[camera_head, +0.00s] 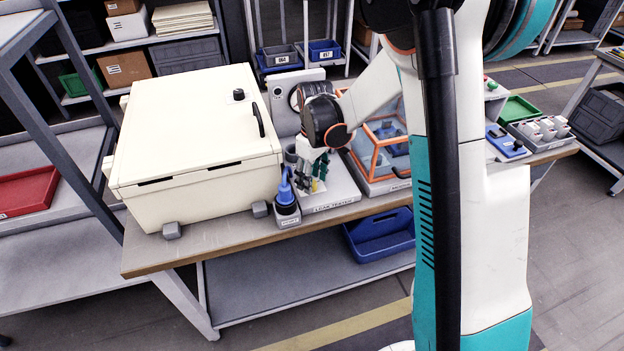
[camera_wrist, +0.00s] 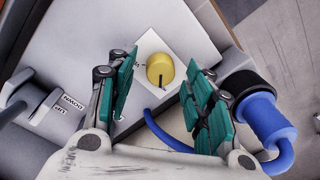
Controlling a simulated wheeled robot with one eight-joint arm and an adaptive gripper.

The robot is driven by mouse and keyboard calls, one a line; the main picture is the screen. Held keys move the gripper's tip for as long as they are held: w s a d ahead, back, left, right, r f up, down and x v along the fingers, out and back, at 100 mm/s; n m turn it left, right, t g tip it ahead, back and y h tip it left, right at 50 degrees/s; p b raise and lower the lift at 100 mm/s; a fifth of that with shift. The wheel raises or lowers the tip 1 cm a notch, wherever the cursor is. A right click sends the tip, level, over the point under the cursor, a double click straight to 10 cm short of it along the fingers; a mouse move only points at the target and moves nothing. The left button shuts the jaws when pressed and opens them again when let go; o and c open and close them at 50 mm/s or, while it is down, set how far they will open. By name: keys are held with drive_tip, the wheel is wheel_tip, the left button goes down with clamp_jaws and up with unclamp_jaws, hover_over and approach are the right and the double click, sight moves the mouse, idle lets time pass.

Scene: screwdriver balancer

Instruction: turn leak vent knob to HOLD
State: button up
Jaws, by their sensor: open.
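The leak vent knob shows in the wrist view as a round yellow knob (camera_wrist: 160,69) with a dark pointer line, on a white plate (camera_wrist: 182,47). The plate is on the grey leak tester base (camera_head: 340,187), which stands on the bench. My gripper (camera_head: 314,183) is over the front of that base. In the wrist view its two teal-padded fingers (camera_wrist: 160,97) are spread apart, with the knob in the gap ahead of them and nothing held. I cannot tell whether a finger touches the knob. The HOLD marking is not readable.
A blue plug with a cord (camera_head: 285,190) stands in a holder left of the gripper; it also shows in the wrist view (camera_wrist: 262,118). A large cream cabinet (camera_head: 195,135) is at the left. An orange-framed clear box (camera_head: 380,150) is at the right. A lever labelled DOWN and UP (camera_wrist: 40,100) is near the left finger.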

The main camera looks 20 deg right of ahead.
sight(314, 182)
wheel_tip(314, 182, up, 11)
drive_tip(key=shift+w+d, duration=0.15)
drive_tip(key=shift+d, duration=0.1)
idle(0.3)
drive_tip(key=s+r+m+t, duration=0.4)
drive_tip(key=s+r, duration=0.5)
drive_tip(key=s, duration=0.3)
drive_tip(key=s+m+t, duration=0.3)
drive_tip(key=s, duration=0.8)
drive_tip(key=shift+s+a+f+t, duration=0.2)
drive_tip(key=shift+s+a+t, duration=0.05)
drive_tip(key=shift+a+t, duration=0.1)
